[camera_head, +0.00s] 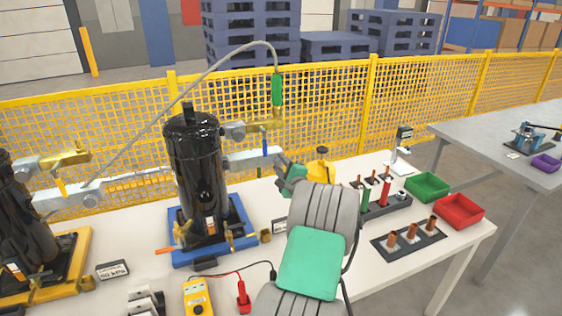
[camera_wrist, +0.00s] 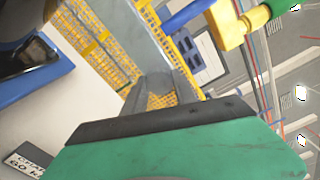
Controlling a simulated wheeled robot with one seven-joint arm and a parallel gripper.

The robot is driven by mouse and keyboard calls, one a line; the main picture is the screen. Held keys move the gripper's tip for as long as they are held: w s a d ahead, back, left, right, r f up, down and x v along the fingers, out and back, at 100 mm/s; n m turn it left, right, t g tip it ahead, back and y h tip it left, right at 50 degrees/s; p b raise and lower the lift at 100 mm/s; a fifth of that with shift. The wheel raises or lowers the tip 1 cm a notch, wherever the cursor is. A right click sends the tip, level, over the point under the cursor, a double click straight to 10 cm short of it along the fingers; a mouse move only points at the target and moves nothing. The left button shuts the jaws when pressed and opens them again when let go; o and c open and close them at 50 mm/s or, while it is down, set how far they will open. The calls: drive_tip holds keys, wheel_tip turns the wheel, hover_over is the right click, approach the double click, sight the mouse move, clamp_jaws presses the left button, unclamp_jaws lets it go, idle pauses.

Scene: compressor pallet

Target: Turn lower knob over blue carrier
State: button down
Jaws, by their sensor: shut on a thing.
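The black compressor (camera_head: 195,165) stands upright on the blue carrier (camera_head: 215,259). Two fittings stick out from its right side. The upper one carries a brass valve (camera_head: 266,124) with a green-sleeved hose (camera_head: 277,90). The lower silver pipe (camera_head: 250,160) ends at my gripper (camera_head: 284,164), which is shut at its right end. The lower knob is hidden by my fingers, so its angle cannot be told. In the wrist view, my fingers (camera_wrist: 158,88) meet the end of the silver pipe (camera_wrist: 130,40). A blue stem (camera_wrist: 185,14) and brass valve (camera_wrist: 232,22) are close above.
A second compressor stands on a yellow carrier (camera_head: 60,292) at left. A yellow meter (camera_head: 198,298) with cables lies in front. A yellow flask-like thing (camera_head: 320,170), green bin (camera_head: 428,187) and red bin (camera_head: 460,210) are to the right. A yellow fence (camera_head: 330,110) runs behind.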

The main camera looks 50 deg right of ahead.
drive_tip(key=m+p, duration=0.2)
drive_tip(key=m, duration=0.2)
drive_tip(key=shift+r+m+p, duration=0.1)
drive_tip(key=shift+m+p, duration=1.25)
drive_tip(key=shift+m, duration=0.85)
drive_tip(key=c, duration=1)
unclamp_jaws()
drive_tip(key=shift+s, duration=0.1)
drive_tip(key=b+v, duration=0.1)
drive_tip(key=v, duration=0.6)
drive_tip(key=shift+s+a, duration=0.2)
drive_tip(key=shift+s, duration=0.1)
